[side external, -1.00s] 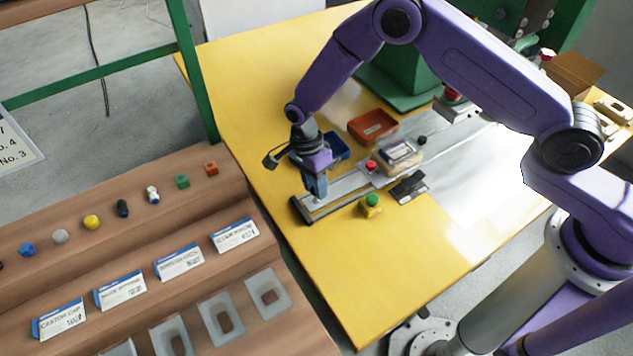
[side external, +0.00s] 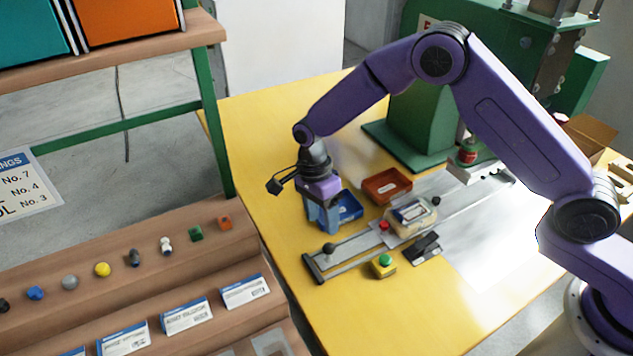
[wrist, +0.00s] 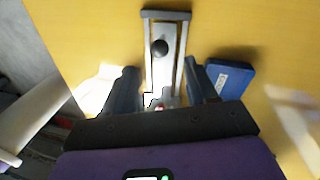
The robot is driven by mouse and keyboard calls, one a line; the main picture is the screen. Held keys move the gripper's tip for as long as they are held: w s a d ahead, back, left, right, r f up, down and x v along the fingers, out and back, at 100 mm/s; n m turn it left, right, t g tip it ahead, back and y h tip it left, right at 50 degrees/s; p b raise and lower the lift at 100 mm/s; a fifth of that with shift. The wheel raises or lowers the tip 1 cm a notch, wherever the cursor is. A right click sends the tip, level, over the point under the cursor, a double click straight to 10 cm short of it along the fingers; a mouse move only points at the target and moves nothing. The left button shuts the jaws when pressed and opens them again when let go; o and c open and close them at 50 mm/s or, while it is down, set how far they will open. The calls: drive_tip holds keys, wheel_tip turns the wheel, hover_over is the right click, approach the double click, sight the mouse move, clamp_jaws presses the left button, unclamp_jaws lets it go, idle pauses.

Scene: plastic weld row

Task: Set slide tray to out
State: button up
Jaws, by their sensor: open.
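The slide tray (side external: 365,238) is a flat pale metal strip between rails on the yellow table. A black ball knob (side external: 329,248) stands on it close to the dark end bar (side external: 313,269) at the front left. The knob also shows in the wrist view (wrist: 159,47), near the end bar. My gripper (side external: 328,228) is above the rail, behind the knob and apart from it. In the wrist view, the two fingers (wrist: 162,92) are spread with nothing held between them, and the knob lies ahead of them.
A green button on a yellow box (side external: 383,265) and a black device (side external: 425,246) are in front. The green press (side external: 420,125) stands behind.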

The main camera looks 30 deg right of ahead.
wheel_tip(320, 180, up, 9)
drive_tip(key=w, duration=0.1)
drive_tip(key=shift+w+a, duration=0.25)
drive_tip(key=shift+w, duration=0.1)
drive_tip(key=shift+s, duration=0.1)
drive_tip(key=s+d+r+n+t, duration=0.1)
drive_tip(key=s+d+r+n, duration=0.3)
drive_tip(key=s+n, duration=0.35)
drive_tip(key=s+d+r+n, duration=0.4)
drive_tip(key=s+n, duration=0.3)
drive_tip(key=s, duration=0.1)
drive_tip(key=s+d+n+t, duration=0.1)
drive_tip(key=s+d+n, duration=1.2)
drive_tip(key=s, duration=0.3)
drive_tip(key=shift+s+n+y, duration=0.3)
drive_tip(key=shift+n+y, duration=0.1)
drive_tip(key=shift+n, duration=0.05)
